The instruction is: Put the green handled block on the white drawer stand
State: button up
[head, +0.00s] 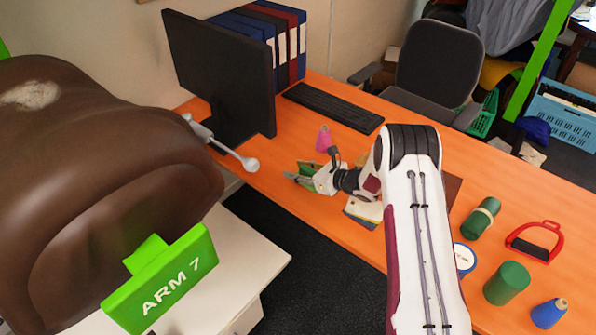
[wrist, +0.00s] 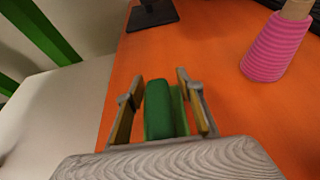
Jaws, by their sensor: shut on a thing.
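My gripper (head: 303,175) is shut on the green handled block (wrist: 158,110). In the wrist view its two fingers with yellowish pads (wrist: 160,105) stand on either side of the green piece. In the head view only a little green shows at the fingertips, over the orange table near its front edge; I cannot tell if it touches the table. The white drawer stand (head: 262,262) is at the lower left, left of my gripper. A brown saddle (head: 95,150) and a green "ARM 7" plate (head: 160,283) cover much of the stand from view.
A pink cone (head: 323,139) stands just behind my gripper. A monitor (head: 222,75) and a grey rod with a round end (head: 250,164) are to the left. Green cylinders (head: 507,283), a red stirrup (head: 535,242) and a blue cone (head: 549,313) sit at the right of the orange table (head: 400,268).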

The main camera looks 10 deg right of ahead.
jog(key=shift+f, duration=0.3)
jog(key=o, duration=1.1)
jog(key=shift+f, duration=0.1)
jog(key=shift+v, duration=3.95)
jog(key=shift+w, duration=0.1)
